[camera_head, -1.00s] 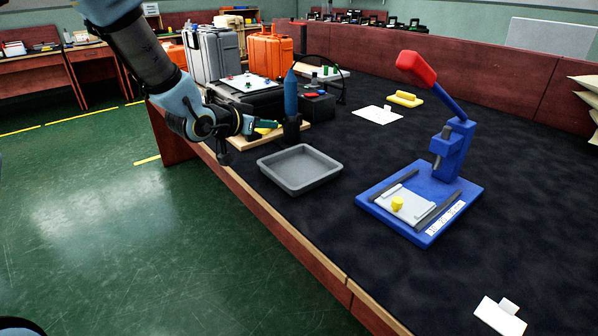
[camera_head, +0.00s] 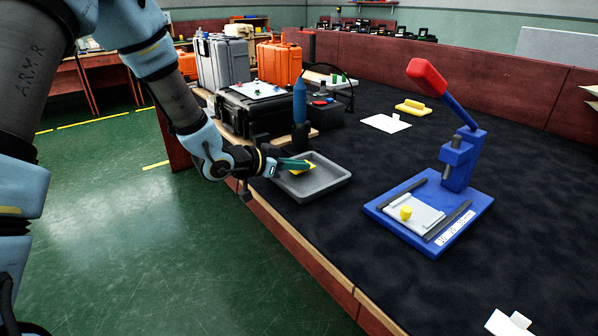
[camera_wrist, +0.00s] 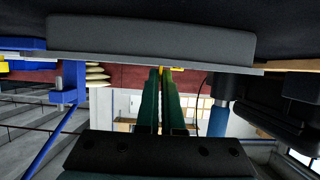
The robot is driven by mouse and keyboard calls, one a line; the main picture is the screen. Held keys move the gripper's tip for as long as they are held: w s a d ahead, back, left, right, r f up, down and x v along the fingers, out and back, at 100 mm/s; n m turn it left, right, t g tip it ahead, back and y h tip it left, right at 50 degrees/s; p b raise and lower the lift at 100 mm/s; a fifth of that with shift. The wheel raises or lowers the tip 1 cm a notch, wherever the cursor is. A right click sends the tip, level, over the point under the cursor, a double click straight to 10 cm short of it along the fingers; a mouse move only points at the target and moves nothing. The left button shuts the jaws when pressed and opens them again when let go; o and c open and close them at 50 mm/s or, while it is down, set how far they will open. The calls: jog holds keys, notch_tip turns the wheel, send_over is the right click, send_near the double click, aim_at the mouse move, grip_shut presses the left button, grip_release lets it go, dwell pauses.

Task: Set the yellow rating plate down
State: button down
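My gripper (camera_head: 292,164) reaches over the left side of the grey tray (camera_head: 326,188) with its green fingers. The fingers are close together, shut on the yellow rating plate (camera_head: 301,170). The plate is mostly hidden by the fingers in the head view. In the wrist view, a bit of the plate (camera_wrist: 166,68) shows at the tips of my gripper (camera_wrist: 161,72), beside the tray's edge (camera_wrist: 120,60). The plate is at the tray, but I cannot tell whether it touches the tray floor. The rest of the tray is empty.
A blue press (camera_head: 462,160) with a red handle stands right of the tray, with a white plate and yellow knob on its base. A yellow block (camera_head: 413,106) and white card (camera_head: 386,123) lie farther back.

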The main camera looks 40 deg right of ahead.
jog(key=shift+f, duration=0.9)
jog(key=c, duration=1.5)
grip_release()
jog(key=shift+f, duration=0.15)
jog(key=o, duration=0.4)
jog(key=shift+o, duration=0.2)
jog(key=shift+r, duration=0.3)
jog(key=v, duration=1.2)
jog(key=shift+f, duration=0.15)
